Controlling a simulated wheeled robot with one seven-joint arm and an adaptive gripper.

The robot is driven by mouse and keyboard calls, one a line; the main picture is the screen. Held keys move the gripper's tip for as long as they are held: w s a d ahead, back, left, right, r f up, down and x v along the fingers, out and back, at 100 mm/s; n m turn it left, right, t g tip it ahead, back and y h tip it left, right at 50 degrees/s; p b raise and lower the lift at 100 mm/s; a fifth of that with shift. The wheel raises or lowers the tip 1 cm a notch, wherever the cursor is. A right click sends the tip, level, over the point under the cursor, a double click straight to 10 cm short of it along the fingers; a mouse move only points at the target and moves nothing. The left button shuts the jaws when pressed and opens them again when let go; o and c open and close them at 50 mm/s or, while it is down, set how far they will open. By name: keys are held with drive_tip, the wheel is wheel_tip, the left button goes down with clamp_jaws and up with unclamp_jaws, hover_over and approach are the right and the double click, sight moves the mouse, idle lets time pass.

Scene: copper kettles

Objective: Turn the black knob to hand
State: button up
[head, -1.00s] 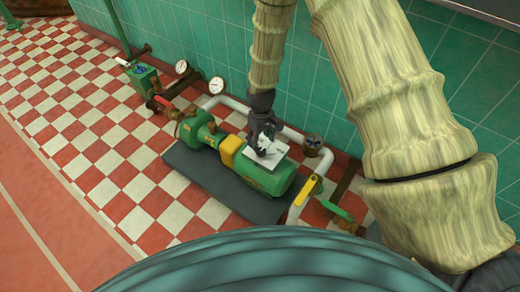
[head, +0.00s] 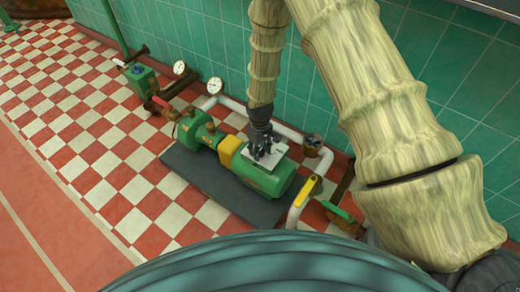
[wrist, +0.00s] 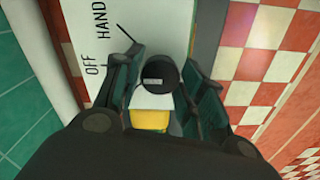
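The black knob (wrist: 162,74) is a round cap with a small pale mark on its lower left edge. It sits on a white panel (wrist: 165,22) lettered "OFF" and "HAND", left of the knob in the wrist view. My gripper (wrist: 160,80) is open, with one finger on each side of the knob. I cannot tell whether either finger touches it. In the head view my gripper (head: 264,152) points down at the white panel (head: 283,166) on top of the green pump motor (head: 268,182). There the knob is hidden by the fingers.
The pump stands on a dark slab (head: 215,190). A white pipe (head: 290,134) runs behind it. A yellow lever (head: 305,190) and a green lever (head: 337,211) are at the right. Two gauges (head: 215,85) stand behind at the left. Checkered floor lies open to the left.

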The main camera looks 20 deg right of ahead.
drive_tip(key=c, duration=0.4)
drive_tip(key=shift+r+m+p, duration=0.1)
drive_tip(key=shift+m+p, duration=0.2)
drive_tip(key=shift+p, duration=0.25)
drive_tip(key=shift+m+p, duration=0.3)
drive_tip(key=shift+p, duration=0.05)
drive_tip(key=shift+r+m+p, duration=0.1)
drive_tip(key=shift+m+p, duration=1)
drive_tip(key=shift+p, duration=0.1)
drive_tip(key=m+p, duration=0.4)
drive_tip(key=m, duration=0.1)
drive_tip(key=shift+f+m, duration=0.2)
drive_tip(key=shift+m, duration=0.2)
drive_tip(key=o, duration=1)
